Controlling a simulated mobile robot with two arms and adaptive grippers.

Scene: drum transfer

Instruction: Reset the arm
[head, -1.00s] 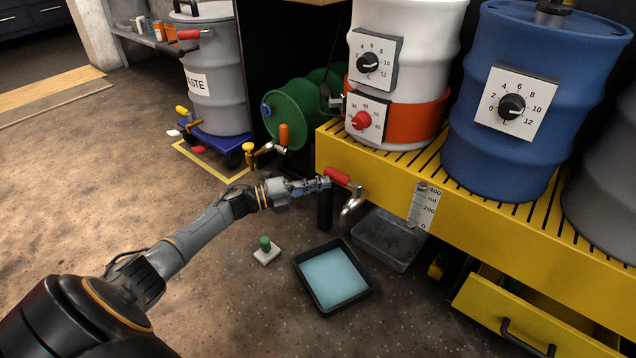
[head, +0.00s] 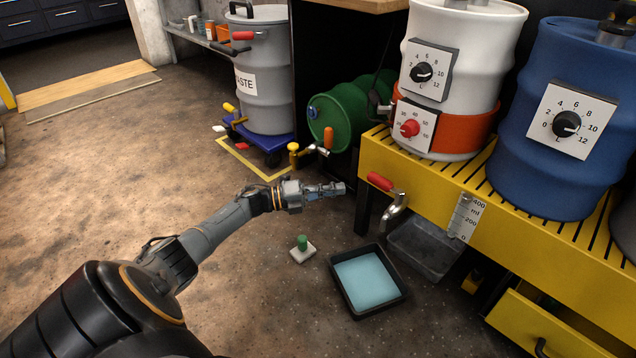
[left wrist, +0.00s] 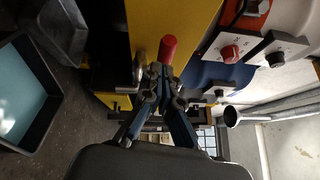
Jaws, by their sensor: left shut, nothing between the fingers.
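My left gripper (head: 337,189) is shut and empty. It is held out above the floor, to the left of the red-handled tap (head: 380,182) on the yellow platform's front, with a gap in the picture between them. In the left wrist view the shut fingers (left wrist: 160,78) point toward the tap's red handle (left wrist: 168,48), which shows just beyond the tips. My left arm reaches in from the lower left of the head view. My right gripper is not in view.
A black tray of pale blue liquid (head: 401,301) and a green-topped block (head: 302,242) are on the floor. A clear bin (head: 420,265) sits under the yellow platform (head: 392,160). An open yellow drawer (head: 520,325) juts out at right. Floor at left is clear.

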